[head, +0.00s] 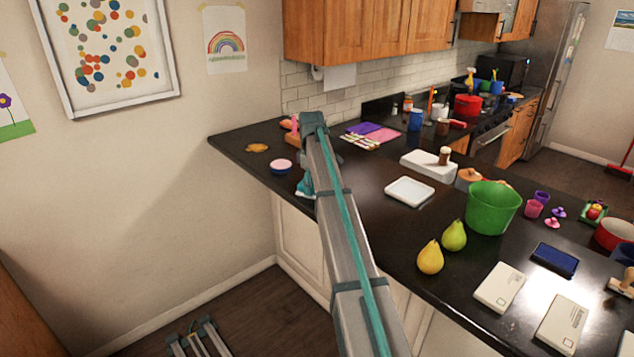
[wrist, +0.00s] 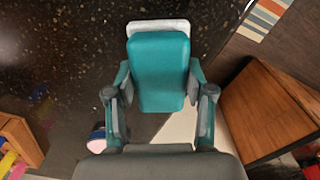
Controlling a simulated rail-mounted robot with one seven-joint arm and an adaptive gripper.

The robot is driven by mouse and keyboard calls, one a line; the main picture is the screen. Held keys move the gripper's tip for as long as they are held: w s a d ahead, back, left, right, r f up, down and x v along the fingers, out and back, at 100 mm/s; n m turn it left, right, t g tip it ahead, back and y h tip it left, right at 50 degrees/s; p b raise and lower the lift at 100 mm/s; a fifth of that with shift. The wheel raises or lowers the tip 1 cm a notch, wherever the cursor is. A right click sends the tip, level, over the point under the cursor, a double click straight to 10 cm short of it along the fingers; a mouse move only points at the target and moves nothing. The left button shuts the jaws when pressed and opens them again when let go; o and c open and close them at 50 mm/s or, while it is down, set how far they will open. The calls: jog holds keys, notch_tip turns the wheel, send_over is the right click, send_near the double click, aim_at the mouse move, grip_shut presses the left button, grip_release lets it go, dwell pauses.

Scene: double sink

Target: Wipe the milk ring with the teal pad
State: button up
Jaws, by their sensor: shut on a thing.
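My gripper (wrist: 159,92) is shut on the teal pad (wrist: 158,70), with a finger on each side of it. The pad has a pale whitish layer showing at its far end in the wrist view. In the head view the teal pad (head: 305,188) shows at the front edge of the dark counter, beside my arm; my fingers are mostly hidden there. I cannot tell whether the pad touches the counter. I cannot make out the milk ring in either view; my arm and the pad hide part of the counter.
A white tray (head: 409,191), a green bucket (head: 492,208) and two pears (head: 430,257) are to the right. The counter's front edge is close.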

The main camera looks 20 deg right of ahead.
jog(key=shift+s+a, duration=0.2)
jog(key=shift+a, duration=0.3)
notch_tip(320, 180, up, 3)
jog(key=shift+w+d+r+p, duration=0.1)
jog(key=shift+d+r+p, duration=0.05)
jog(key=shift+p, duration=0.65)
jog(key=shift+r+p, duration=1.1)
jog(key=shift+r, duration=1.25)
